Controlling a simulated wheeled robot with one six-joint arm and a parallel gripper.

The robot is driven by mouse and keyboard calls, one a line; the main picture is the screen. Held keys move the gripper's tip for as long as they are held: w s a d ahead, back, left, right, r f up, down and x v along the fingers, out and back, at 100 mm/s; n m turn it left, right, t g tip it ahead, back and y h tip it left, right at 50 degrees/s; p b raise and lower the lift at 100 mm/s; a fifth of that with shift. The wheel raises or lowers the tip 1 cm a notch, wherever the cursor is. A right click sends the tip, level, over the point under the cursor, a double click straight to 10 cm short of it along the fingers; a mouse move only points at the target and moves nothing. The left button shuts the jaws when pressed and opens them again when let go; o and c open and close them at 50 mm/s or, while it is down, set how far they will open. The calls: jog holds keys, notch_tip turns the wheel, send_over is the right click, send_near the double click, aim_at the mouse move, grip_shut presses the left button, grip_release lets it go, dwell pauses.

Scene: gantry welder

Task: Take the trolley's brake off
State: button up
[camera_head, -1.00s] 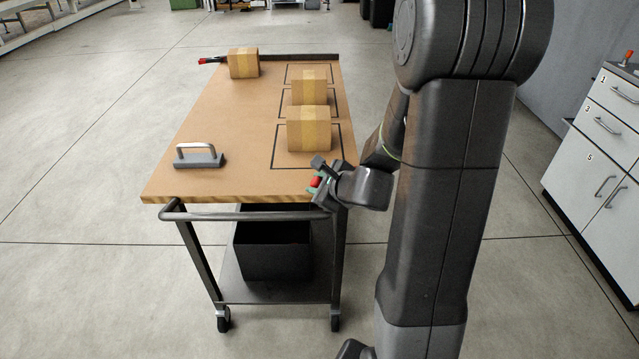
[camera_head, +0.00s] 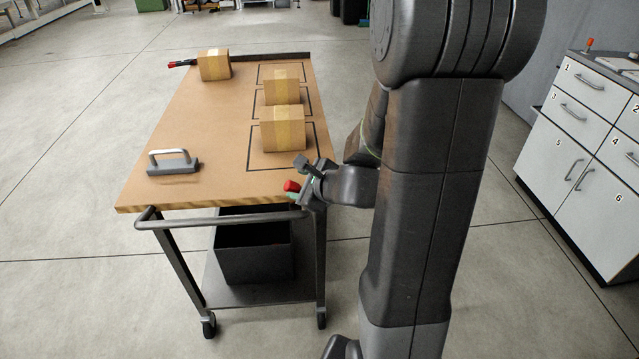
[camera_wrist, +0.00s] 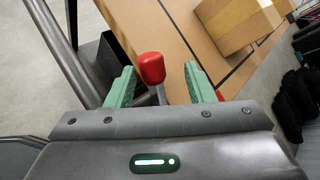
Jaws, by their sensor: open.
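The trolley (camera_head: 215,150) has a brown top, a dark frame and castors. Its brake lever, with a red knob (camera_wrist: 151,68) on a grey stem, stands at the near right corner by the push handle. The red knob also shows in the head view (camera_head: 291,186). My gripper (camera_wrist: 160,85) is open, with its green fingers on either side of the lever. The knob shows between and a little beyond the fingertips, with gaps on both sides. The lower end of the stem is hidden behind my gripper body.
Several cardboard boxes (camera_head: 283,128) stand on the trolley top, two in black outlined areas. A grey block with a handle (camera_head: 173,163) lies near the left edge. A black bin (camera_head: 252,250) sits on the lower shelf. White cabinets (camera_head: 580,150) stand at the right.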

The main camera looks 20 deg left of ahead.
aim_at(294, 183)
jog(key=p+v, duration=0.1)
jog(key=v, duration=0.9)
jog(key=shift+d+r+p, duration=0.2)
jog(key=shift+d+p, duration=0.1)
jog(key=shift+s, duration=0.1)
jog(key=b+x, duration=0.2)
jog(key=x, duration=1.2)
jog(key=shift+s, duration=0.1)
jog(key=shift+r, duration=0.1)
